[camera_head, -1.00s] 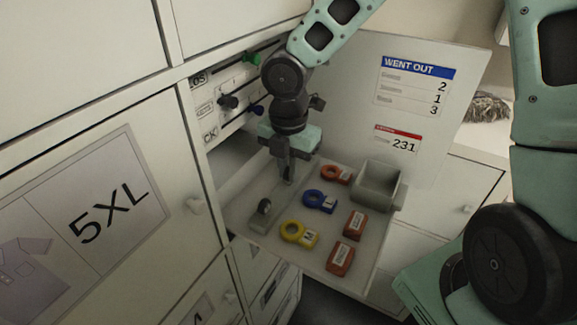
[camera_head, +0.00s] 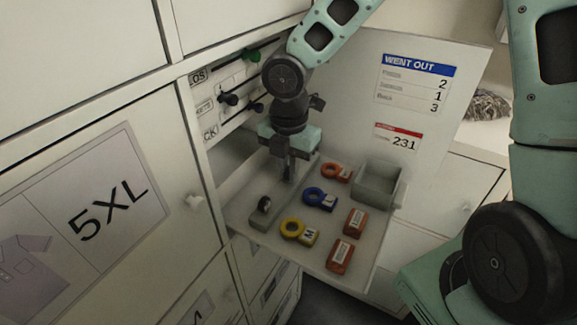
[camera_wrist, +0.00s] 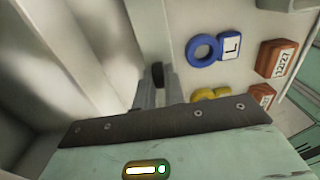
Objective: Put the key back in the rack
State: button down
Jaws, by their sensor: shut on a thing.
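My gripper (camera_head: 288,174) points down over the back left part of an open shelf, its fingers close together. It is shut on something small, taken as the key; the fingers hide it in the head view. In the wrist view the fingers (camera_wrist: 157,94) show a dark piece (camera_wrist: 158,70) by their tips; I cannot tell whether it is held or lies beyond. The panel at the back left, possibly the rack (camera_head: 217,80), has slots and green and dark knobs.
On the shelf (camera_head: 350,275) lie a blue ring tag (camera_head: 318,197) marked L, a yellow ring tag (camera_head: 293,228) marked M, an orange ring tag (camera_head: 334,170) and red blocks (camera_head: 341,255). A grey bin (camera_head: 398,185) stands at right. An upright board (camera_head: 350,75) rises behind.

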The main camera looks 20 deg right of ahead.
jog(key=shift+f, duration=0.2)
jog(key=c, duration=1.4)
grip_release()
jog(key=shift+r, duration=0.15)
